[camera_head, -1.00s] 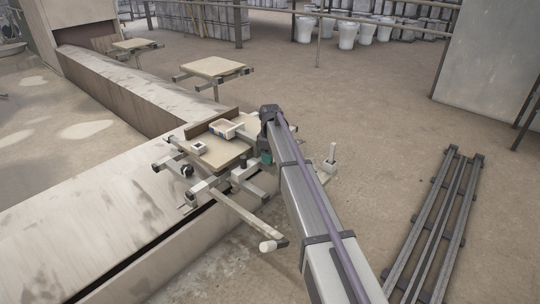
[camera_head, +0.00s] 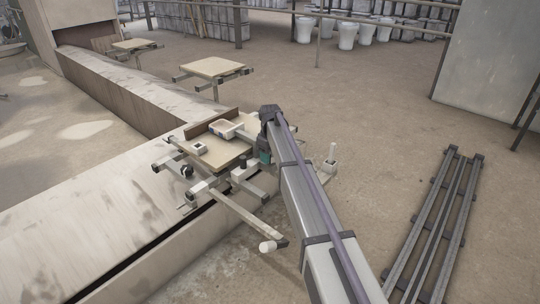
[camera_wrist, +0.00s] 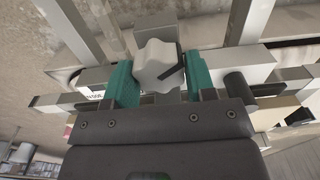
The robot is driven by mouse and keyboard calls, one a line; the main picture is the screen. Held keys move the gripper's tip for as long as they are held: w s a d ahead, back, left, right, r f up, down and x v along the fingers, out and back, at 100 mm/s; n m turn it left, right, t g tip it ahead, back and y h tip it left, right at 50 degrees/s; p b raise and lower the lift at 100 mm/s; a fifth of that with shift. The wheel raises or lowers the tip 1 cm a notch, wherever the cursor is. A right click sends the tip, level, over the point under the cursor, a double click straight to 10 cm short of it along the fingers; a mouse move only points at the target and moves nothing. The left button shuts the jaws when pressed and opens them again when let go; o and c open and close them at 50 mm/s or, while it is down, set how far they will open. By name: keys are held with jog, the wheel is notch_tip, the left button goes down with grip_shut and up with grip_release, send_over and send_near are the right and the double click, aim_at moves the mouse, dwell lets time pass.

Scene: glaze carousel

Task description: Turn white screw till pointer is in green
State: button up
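The white screw (camera_wrist: 158,66) shows in the wrist view as a pale lobed knob with a dark mark on its right side. My gripper (camera_wrist: 160,78) has a teal finger on each side of the knob. In the head view my gripper (camera_head: 265,157) is at the right edge of the near carousel platform (camera_head: 222,157), and my arm hides the screw there. I cannot make out a pointer or a green zone in either view.
A white tray (camera_head: 225,129) and a small white block with a dark top (camera_head: 199,148) sit on the platform. Another platform (camera_head: 213,67) stands behind. Rails (camera_head: 436,225) lie on the floor at right.

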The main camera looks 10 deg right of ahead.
jog(key=o, duration=0.4)
jog(key=shift+o, duration=0.2)
jog(key=shift+r, duration=0.1)
notch_tip(320, 180, up, 11)
jog(key=p, duration=1.1)
jog(key=s+m, duration=0.8)
jog(key=s, duration=3.3)
notch_tip(320, 180, up, 23)
jog(key=p, duration=2.2)
jog(key=shift+w+f+p, duration=0.2)
jog(key=shift+w+p, duration=0.2)
